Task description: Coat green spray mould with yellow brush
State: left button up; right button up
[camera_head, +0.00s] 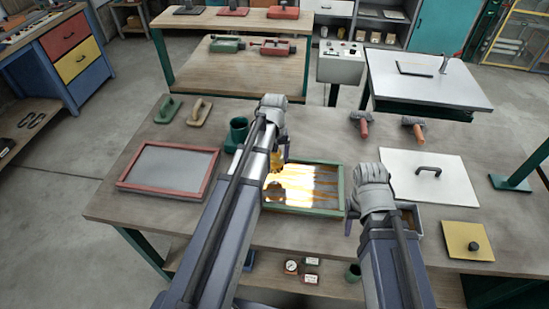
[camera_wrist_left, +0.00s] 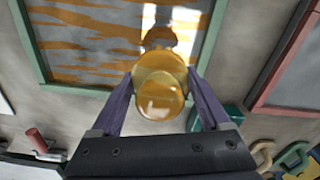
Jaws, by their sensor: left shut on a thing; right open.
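The green spray mould (camera_head: 341,190) is a green-framed tray lying flat on the workbench. Its grey surface carries uneven yellow streaks with bare grey between them, and a bright glare. It also shows in the left wrist view (camera_wrist_left: 42,62). My left gripper (camera_wrist_left: 160,98) is shut on the yellow brush (camera_wrist_left: 160,97), which shows as a rounded yellow handle between purple fingers. In the head view the brush (camera_head: 276,162) is over the left part of the mould; whether it touches the surface is unclear. My right gripper (camera_head: 350,222) is open, right of the mould, partly hidden by its arm.
A red-framed mould (camera_head: 170,168) lies to the left. A teal pot (camera_head: 237,134) stands behind the green mould, close to my left arm. A white lidded panel (camera_head: 428,177) and a yellow plate with a knob (camera_head: 467,241) lie right. Two rollers (camera_head: 362,124) (camera_head: 413,127) lie at the back.

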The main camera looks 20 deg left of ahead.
pick_arm(q)
notch_tip(320, 180, up, 3)
jog(key=p, duration=0.3)
dwell(0.4)
